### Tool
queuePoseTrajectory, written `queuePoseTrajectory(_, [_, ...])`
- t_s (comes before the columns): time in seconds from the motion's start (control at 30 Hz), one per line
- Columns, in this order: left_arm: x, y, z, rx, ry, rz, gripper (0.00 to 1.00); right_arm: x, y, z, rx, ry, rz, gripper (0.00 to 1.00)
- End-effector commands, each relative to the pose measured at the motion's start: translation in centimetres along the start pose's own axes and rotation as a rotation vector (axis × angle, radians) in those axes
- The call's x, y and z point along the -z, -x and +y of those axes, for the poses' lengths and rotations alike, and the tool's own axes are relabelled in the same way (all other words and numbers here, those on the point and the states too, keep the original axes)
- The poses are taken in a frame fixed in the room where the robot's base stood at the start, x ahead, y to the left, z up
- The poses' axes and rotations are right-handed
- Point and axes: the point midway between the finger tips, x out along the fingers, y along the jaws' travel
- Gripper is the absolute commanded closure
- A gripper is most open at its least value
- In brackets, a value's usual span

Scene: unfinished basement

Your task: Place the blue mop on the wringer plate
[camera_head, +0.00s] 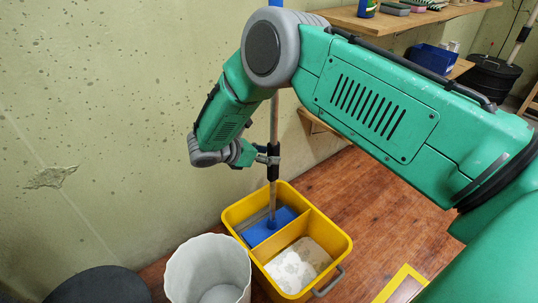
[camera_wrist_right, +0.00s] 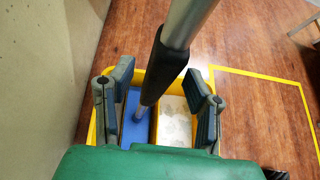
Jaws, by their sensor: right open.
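The blue mop (camera_head: 268,227) has its flat blue head low in the back-left compartment of the yellow bucket (camera_head: 340,243), with its metal handle standing nearly upright. A narrow grey strip beside the blue head (camera_head: 249,225) may be the wringer plate; the head hides most of it, and I cannot tell whether they touch. My right gripper (camera_head: 266,155) is at the handle's black sleeve. In the right wrist view its two fingers (camera_wrist_right: 157,100) are spread apart, with the black sleeve (camera_wrist_right: 166,64) between them and gaps either side. My left gripper is out of view.
The bucket's front compartment holds whitish, foamy liquid (camera_head: 298,265). A white bin (camera_head: 208,270) and a dark round object (camera_head: 98,287) stand to the left. The concrete wall is close behind. Wooden shelves (camera_head: 400,20) are at upper right; yellow tape (camera_head: 402,280) marks open floor.

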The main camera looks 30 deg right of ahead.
Motion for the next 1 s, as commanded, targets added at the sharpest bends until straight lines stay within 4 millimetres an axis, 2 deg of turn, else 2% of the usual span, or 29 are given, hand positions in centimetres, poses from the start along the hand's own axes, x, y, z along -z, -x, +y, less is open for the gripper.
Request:
queuePoseTrajectory(0.3, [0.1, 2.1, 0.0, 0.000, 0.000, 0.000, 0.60, -0.3, 6.9, 0.1, -0.006, -0.001, -0.002, 0.56])
queuePoseTrajectory(0.53, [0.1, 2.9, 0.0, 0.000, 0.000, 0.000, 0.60, -0.2, 10.4, 0.1, -0.004, -0.001, -0.002, 0.56])
queuePoseTrajectory(0.7, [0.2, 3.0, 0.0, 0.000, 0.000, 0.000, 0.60, 0.0, 11.3, 0.0, -0.002, 0.000, 0.000, 0.56])
queuePoseTrajectory(0.87, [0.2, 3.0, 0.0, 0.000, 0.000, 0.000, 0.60, 0.3, 11.1, -0.2, 0.001, 0.002, 0.010, 0.56])
queuePoseTrajectory(0.97, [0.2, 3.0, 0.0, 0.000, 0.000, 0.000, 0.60, 2.4, 9.6, -1.7, 0.020, 0.011, 0.080, 0.56])
queuePoseTrajectory(1.0, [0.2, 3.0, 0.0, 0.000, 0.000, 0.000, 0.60, 4.0, 8.7, -2.9, 0.036, 0.011, 0.133, 0.56])
